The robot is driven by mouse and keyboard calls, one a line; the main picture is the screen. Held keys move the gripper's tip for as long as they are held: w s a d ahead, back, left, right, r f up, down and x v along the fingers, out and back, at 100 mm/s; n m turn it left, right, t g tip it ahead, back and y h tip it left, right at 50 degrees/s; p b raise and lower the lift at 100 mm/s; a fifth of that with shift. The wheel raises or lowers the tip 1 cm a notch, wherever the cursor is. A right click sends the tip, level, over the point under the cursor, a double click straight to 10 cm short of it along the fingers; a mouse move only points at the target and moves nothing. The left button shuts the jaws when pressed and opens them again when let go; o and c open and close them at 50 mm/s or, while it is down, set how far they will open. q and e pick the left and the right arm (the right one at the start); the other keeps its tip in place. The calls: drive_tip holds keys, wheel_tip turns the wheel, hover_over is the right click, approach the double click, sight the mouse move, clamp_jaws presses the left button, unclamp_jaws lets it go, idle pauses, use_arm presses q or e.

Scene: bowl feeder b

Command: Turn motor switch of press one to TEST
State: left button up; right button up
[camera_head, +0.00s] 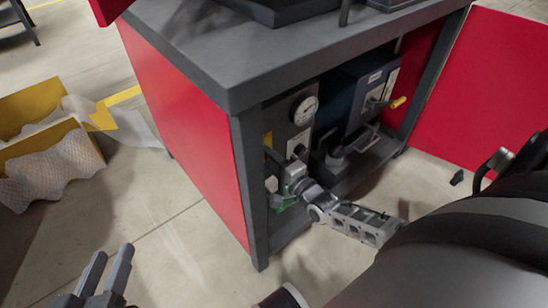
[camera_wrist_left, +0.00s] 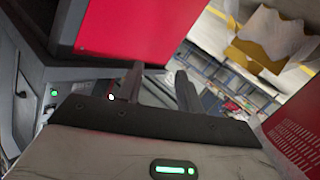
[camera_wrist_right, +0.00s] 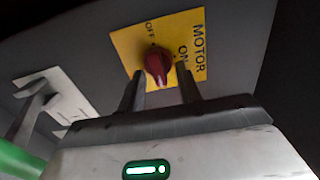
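The motor switch is a red knob (camera_wrist_right: 157,65) on a yellow plate (camera_wrist_right: 197,62) in the right wrist view. The plate reads MOTOR, OFF and ON; I see no TEST marking. The knob's upper end is near OFF, but its exact setting is unclear. My right gripper (camera_wrist_right: 160,72) is open, with its fingertips at either side of the knob's lower part; contact cannot be told. In the head view my right gripper (camera_head: 276,168) is inside the open cabinet, hiding the knob. My left gripper (camera_head: 109,266) is open and empty outside it, at lower left.
The dark-topped cabinet (camera_head: 202,132) has red sides and an open red door (camera_head: 492,90) at right. Inside are a round gauge (camera_head: 304,110) and a dark unit with a yellow-ended lever (camera_head: 398,102). A yellow box (camera_head: 30,112) with wrap stands on the floor at left.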

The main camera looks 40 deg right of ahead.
use_arm(q)
drive_tip(key=shift+f, duration=0.1)
use_arm(e)
drive_tip(key=shift+s+d, duration=0.1)
drive_tip(key=shift+d, duration=0.15)
